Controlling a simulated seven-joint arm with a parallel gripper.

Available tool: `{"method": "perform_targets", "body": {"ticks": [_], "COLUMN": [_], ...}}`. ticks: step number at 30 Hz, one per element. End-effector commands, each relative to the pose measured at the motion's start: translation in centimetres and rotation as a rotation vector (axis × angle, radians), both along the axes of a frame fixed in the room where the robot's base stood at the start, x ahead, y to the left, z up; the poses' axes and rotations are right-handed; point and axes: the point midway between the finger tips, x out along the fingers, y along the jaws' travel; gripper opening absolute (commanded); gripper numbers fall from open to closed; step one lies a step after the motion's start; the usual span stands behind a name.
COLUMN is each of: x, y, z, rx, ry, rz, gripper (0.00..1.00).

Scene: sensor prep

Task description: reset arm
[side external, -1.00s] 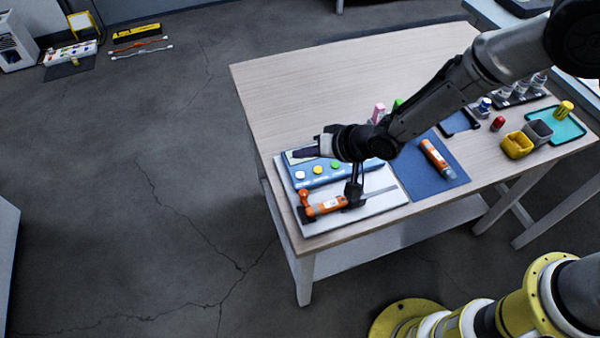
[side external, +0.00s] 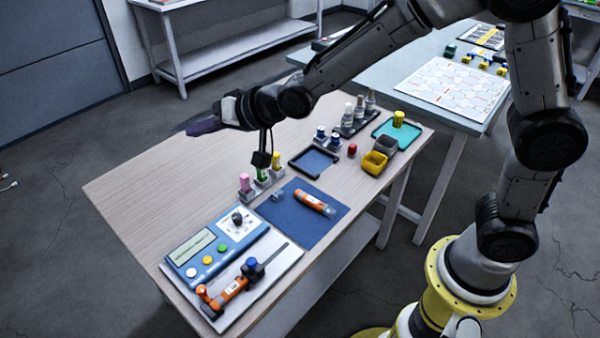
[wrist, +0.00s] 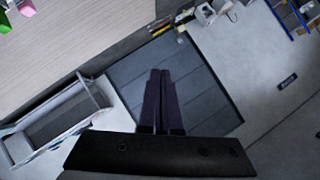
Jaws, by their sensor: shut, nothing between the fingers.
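My gripper (side external: 204,126) is raised above the far left part of the wooden table (side external: 140,185) in the side view, pointing left. In the wrist view its two dark fingers (wrist: 160,75) lie side by side, shut, with nothing between them. Below and to the right of it stand pink, green and yellow items in small grey holders (side external: 262,176). The gripper is clear of everything on the table.
A blue mat (side external: 300,228) carries an orange tube (side external: 315,204). At the near end are a blue device (side external: 205,262) and an orange tool (side external: 232,288) on a white board. Yellow and grey bins (side external: 374,163) and a teal tray (side external: 412,139) stand right.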

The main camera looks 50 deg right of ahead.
Motion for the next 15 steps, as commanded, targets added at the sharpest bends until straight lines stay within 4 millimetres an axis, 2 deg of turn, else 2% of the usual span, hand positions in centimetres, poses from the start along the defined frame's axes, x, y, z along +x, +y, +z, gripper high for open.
{"method": "perform_targets", "body": {"ticks": [1, 6, 10, 13, 15], "x": [-0.8, -5.3, -10.3, -14.8, -18.1], "y": [-2.4, -9.1, -13.5, -16.2, -17.7], "z": [2.7, 8.2, 10.5, 11.0, 10.7], "rx": [-0.008, -0.082, -0.164, -0.238, -0.293], "ry": [-0.024, -0.048, -0.038, -0.009, 0.023], "rz": [-0.027, -0.092, -0.125, -0.139, -0.137], "gripper": [0.0, 0.0, 0.0, 0.0, 0.0]}}
